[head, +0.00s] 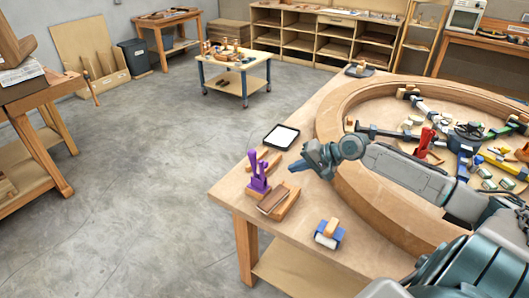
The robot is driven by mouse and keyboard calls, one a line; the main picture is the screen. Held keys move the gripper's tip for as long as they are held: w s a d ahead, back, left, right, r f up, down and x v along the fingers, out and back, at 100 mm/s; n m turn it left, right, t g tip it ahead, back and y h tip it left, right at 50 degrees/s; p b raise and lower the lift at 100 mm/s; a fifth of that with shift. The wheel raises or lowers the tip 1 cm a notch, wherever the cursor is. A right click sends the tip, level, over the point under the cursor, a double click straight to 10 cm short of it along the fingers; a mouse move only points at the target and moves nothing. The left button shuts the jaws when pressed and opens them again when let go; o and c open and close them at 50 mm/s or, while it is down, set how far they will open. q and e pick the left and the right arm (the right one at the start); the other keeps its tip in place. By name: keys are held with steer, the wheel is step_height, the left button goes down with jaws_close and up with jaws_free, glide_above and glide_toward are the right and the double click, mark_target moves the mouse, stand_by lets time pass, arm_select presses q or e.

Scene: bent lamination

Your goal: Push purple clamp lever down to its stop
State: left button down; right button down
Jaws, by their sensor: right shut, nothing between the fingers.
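The purple clamp (258,183) stands at the left front corner of the workbench, beside wooden blocks. Its purple lever (253,157) sticks up, roughly upright. My right gripper (293,168) is shut and empty. In the picture it is to the right of the lever, at about the height of the clamp, with a visible gap between them. Its arm reaches in from the lower right across the round wooden form. I cannot tell how high the fingertips are above the bench. My left gripper is not in view.
A brown block on a wooden piece (280,201) lies just right of the clamp. A black-rimmed tray (281,137) lies behind, and a blue-and-white item (329,233) in front. The curved wooden ring (352,195) holds several coloured clamps, including a red one (427,141).

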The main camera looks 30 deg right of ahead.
steer(key=w+d+r+m+t, duration=0.1)
steer(key=w+d+r+m, duration=0.1)
steer(key=r, duration=0.4)
steer(key=shift+w+d, duration=0.15)
steer(key=shift+d, duration=0.35)
steer(key=p, duration=0.5)
glide_above(253, 165)
steer(key=s+d, duration=0.3)
step_height(253, 165, down, 7)
steer(key=shift+a, duration=0.15)
steer(key=shift+w, duration=0.15)
